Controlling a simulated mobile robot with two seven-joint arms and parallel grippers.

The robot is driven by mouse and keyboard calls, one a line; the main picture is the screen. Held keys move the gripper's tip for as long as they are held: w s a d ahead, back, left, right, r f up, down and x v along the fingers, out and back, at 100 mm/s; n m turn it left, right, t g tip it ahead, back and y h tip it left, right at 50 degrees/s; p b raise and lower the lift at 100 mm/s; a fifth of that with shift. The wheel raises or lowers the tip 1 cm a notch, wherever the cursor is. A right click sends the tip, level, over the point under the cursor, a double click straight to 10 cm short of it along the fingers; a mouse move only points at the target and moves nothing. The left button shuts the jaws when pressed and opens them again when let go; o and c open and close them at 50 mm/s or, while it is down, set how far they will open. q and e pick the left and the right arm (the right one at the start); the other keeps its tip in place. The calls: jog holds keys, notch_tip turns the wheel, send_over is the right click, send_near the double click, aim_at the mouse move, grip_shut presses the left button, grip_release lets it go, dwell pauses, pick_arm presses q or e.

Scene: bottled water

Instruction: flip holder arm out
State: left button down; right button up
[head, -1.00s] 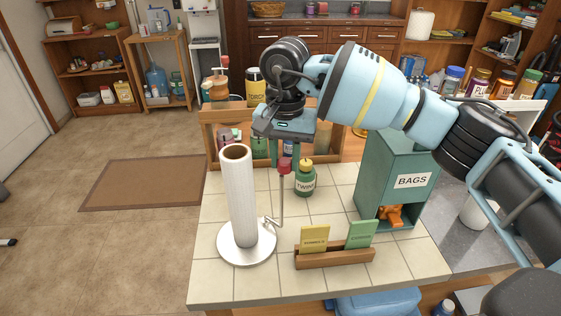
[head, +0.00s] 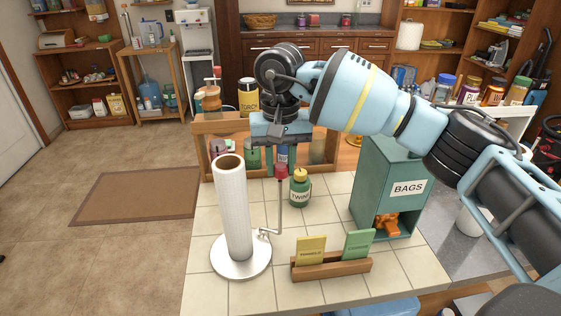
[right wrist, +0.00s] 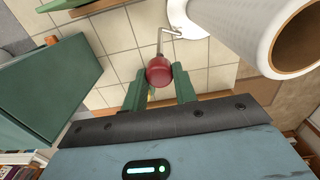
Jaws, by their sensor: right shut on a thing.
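The paper roll holder has a round white base (head: 228,268) on the tiled counter, with a tall white roll (head: 234,215) upright on it. Its thin metal holder arm (head: 280,210) rises from a bracket at the base's right edge, beside the roll and apart from it. The arm ends in a red knob (head: 281,171). My right gripper (head: 281,160) points down from above and is shut on the knob. In the right wrist view, the red knob (right wrist: 159,71) sits between the green fingers of this gripper (right wrist: 159,85). My left gripper is not in view.
A green twine bottle (head: 300,190) stands right of the arm. A wooden seed-packet holder (head: 331,267) is in front, and a green BAGS box (head: 388,190) is at right. A wooden rack (head: 205,130) stands behind. Bare tile lies between the arm and these things.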

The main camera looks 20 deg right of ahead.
jog(key=o, duration=1)
jog(key=shift+r, duration=3.9)
